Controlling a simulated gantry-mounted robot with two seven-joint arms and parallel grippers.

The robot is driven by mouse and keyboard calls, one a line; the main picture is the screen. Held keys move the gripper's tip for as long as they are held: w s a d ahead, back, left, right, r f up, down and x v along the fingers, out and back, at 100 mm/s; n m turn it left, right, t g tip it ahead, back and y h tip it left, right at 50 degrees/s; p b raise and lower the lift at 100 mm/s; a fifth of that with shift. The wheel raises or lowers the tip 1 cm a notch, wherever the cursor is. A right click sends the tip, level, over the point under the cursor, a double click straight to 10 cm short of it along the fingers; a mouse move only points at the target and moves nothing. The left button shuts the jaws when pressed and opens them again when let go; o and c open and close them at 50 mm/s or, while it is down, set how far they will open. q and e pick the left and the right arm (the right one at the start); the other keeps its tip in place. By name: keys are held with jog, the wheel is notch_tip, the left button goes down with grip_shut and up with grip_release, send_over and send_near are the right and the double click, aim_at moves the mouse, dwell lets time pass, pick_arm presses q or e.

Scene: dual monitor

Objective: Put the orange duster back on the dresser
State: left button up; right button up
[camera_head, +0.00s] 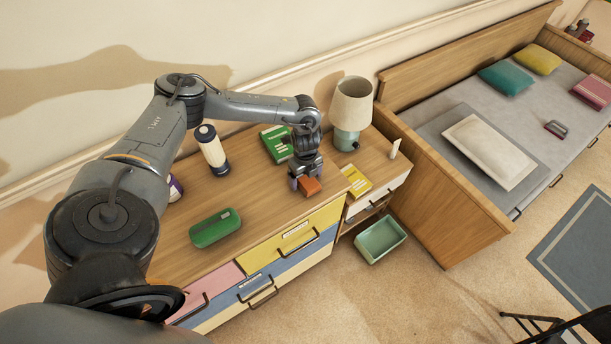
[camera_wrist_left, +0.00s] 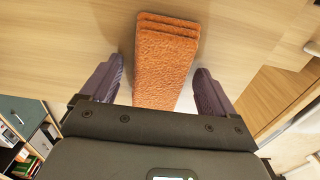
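The orange duster (camera_head: 311,187) is at the front edge of the wooden dresser top (camera_head: 262,205), just below my left gripper (camera_head: 306,181). In the left wrist view the duster (camera_wrist_left: 166,62) is a rough orange block lying between the two purple fingers of my left gripper (camera_wrist_left: 159,75). My right gripper is not in view.
A green bin (camera_head: 380,240) is on the floor. The bed's wooden side (camera_head: 440,190) rises at right.

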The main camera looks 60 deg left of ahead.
aim_at(305, 177)
pick_arm(q)
jog(key=shift+r, duration=0.15)
notch_tip(305, 177, up, 11)
jog(key=p, duration=0.1)
jog(key=w+d+f+m+t+h, duration=0.1)
jog(key=w+d+f+m+t, duration=0.15)
jog(key=d, duration=0.75)
jog(key=w+d+f+m+t+h, duration=0.1)
jog(key=w+d+f, duration=0.15)
jog(key=d, duration=0.75)
jog(key=s+d+r+n+t+h, duration=0.25)
jog(key=d+n+t, duration=0.2)
jog(key=d, duration=1.35)
jog(key=s+a+n+g+y, duration=0.4)
jog(key=s+a+n, duration=0.7)
jog(key=s+n, duration=0.3)
jog(key=shift+s+a+f, duration=0.35)
jog(key=shift+s+a, duration=0.05)
jog(key=shift+s, duration=0.7)
jog(key=shift+r, duration=0.1)
